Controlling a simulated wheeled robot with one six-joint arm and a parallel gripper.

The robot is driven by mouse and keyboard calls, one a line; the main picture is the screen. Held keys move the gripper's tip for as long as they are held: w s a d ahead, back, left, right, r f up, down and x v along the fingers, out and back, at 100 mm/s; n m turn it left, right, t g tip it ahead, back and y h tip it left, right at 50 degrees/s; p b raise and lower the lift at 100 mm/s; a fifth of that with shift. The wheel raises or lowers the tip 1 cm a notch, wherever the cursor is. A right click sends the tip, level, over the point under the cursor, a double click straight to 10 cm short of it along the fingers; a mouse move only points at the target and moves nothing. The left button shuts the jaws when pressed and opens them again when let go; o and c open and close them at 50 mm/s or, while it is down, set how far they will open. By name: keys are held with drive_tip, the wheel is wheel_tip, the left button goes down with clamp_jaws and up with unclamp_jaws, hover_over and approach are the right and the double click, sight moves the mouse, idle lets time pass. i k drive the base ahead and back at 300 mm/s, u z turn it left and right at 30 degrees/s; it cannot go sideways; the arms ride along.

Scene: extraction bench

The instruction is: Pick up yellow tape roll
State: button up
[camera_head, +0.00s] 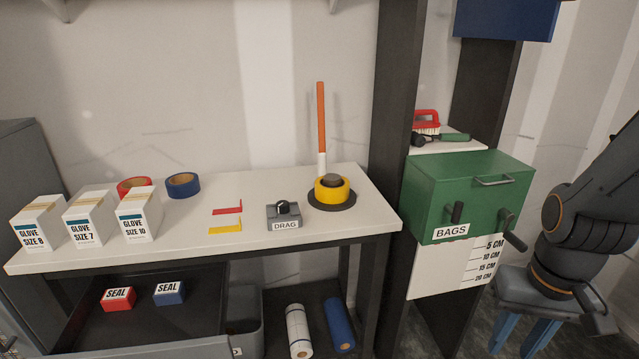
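The yellow tape roll (325,195) lies flat around a dark round hub (332,181) on a black disc (343,206), near the right end of the white bench (376,207). An orange rod with a white lower part (321,120) stands upright just behind it. My dark arm is at the right edge, well away from the roll. Its lower end, seemingly my gripper (595,311), is in front of a grey stool-like top, far right of and lower than the roll. Its fingers are too dark and cut off to read.
A grey DRAG box with a knob (285,215) is just left of the roll. Red (133,187) and blue (183,185) tape rolls and glove boxes (88,220) stand left. A dark post (394,110) and a green BAGS box (467,190) with handles lie between the bench and my arm.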

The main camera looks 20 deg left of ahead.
sight(326, 196)
drive_tip(key=u, duration=0.55)
drive_tip(key=i, duration=0.65)
drive_tip(key=u, duration=0.65)
